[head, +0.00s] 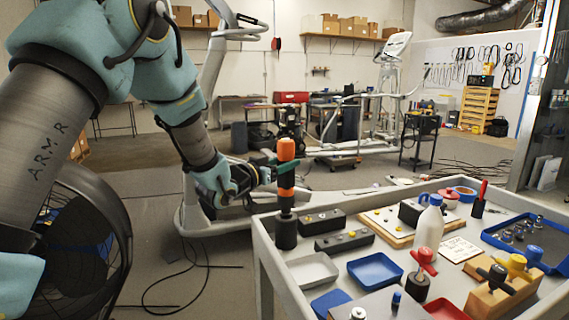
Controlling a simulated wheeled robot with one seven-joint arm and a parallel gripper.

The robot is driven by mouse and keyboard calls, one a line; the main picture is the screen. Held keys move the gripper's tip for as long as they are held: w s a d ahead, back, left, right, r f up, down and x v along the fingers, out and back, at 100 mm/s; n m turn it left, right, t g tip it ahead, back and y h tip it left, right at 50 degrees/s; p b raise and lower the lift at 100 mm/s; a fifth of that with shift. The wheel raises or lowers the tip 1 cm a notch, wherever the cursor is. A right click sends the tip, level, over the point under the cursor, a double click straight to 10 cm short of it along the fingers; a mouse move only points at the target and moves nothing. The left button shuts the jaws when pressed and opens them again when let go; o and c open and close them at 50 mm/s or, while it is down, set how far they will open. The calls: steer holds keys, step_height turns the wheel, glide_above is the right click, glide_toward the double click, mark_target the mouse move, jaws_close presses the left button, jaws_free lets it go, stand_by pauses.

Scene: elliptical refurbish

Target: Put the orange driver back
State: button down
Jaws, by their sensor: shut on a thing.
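The orange driver (286,151) is upright at the left end of the cart top, with its orange grip uppermost and a dark band below it. My gripper (284,171) comes in from the left and is shut on the driver around its middle. A black cylindrical holder (286,232) stands on the cart's left corner directly under the driver. The driver's lower end meets the top of the holder in this view; I cannot tell how deep it sits in it.
The grey cart (265,262) holds black socket blocks (343,241), a grey tray (312,269), a blue tray (375,269), a white bottle (429,226) and a red-handled tool (480,195). A black fan (90,240) stands at left. Cables lie on the floor.

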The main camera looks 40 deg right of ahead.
mark_target(281, 177)
steer(key=shift+f+b, duration=1.45)
steer(key=shift+b, duration=0.1)
steer(key=shift+f, duration=0.2)
steer(key=shift+f+b, duration=0.3)
steer(key=shift+b, duration=0.3)
steer(key=shift+c, duration=1)
jaws_free()
